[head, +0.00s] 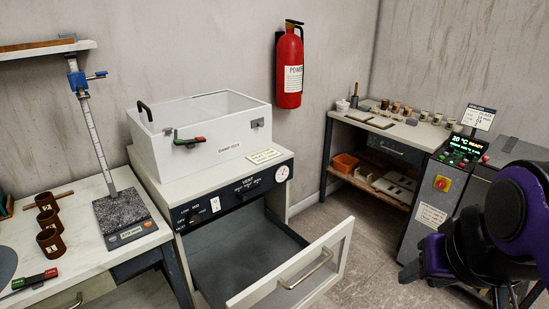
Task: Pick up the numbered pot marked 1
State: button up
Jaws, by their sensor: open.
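Three small brown pots stand in a row on the white worktop at the left of the head view. The nearest pot (50,243) has a pale label that seems to read 1. Behind it are a middle pot (47,219), whose label looks like a 2, and a far pot (45,201), whose mark is too small to read. The pots stand upright. A part of my purple and black arm shows at the far right, well away from the pots. My gripper's fingers do not show.
A stand with a grey granite-topped scale (123,214) is right of the pots. A red-and-green handled tool (36,279) lies in front of them. The white cabinet's drawer (300,272) stands open into the floor space. A control box (440,184) stands near my arm.

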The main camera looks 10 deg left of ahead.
aim_at(50, 241)
jog(key=u, duration=2.2)
jog(key=i+j+z, duration=0.1)
jog(key=j, duration=0.2)
jog(key=i+j+z, duration=0.1)
jog(key=j, duration=0.2)
jog(key=i+j+z, duration=0.1)
jog(key=j, duration=0.25)
jog(key=i+l, duration=0.05)
jog(key=i, duration=0.05)
